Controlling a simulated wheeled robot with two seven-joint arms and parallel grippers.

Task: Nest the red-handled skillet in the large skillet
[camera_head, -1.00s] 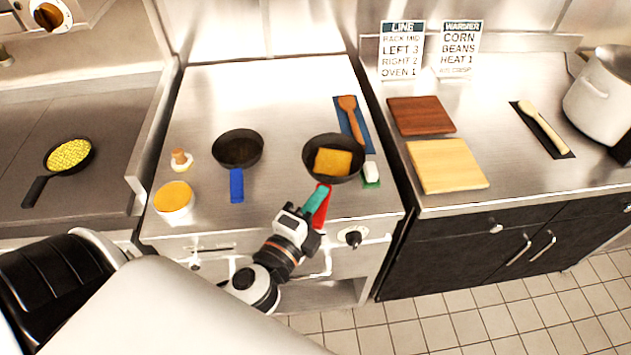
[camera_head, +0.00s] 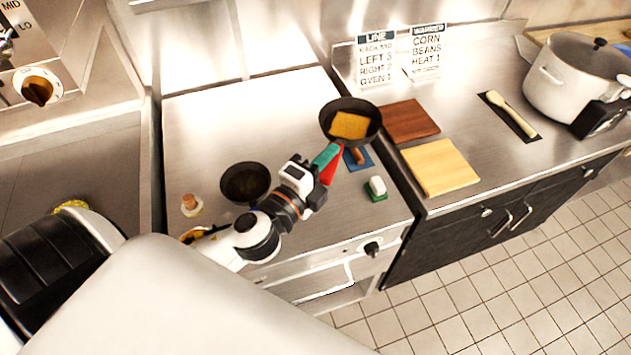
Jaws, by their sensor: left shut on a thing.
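The red-handled skillet (camera_head: 372,123) is dark, with an orange-yellow square piece of food (camera_head: 349,125) in it. My left gripper (camera_head: 327,160) is shut on its red handle (camera_head: 332,171). The skillet covers part of the wooden spatula and blue mat; it looks lifted above the steel top. A second dark, empty skillet (camera_head: 245,183) sits on the steel top to the left of the gripper. I cannot tell from size whether this is the large skillet. My right gripper is not in view.
A small wooden-knobbed item (camera_head: 190,204) stands left of the empty skillet. A green-based white block (camera_head: 377,188) lies right of the gripper. Brown (camera_head: 410,121) and light (camera_head: 445,167) boards and a pot (camera_head: 570,82) are on the right counter. The back left steel top (camera_head: 220,115) is clear.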

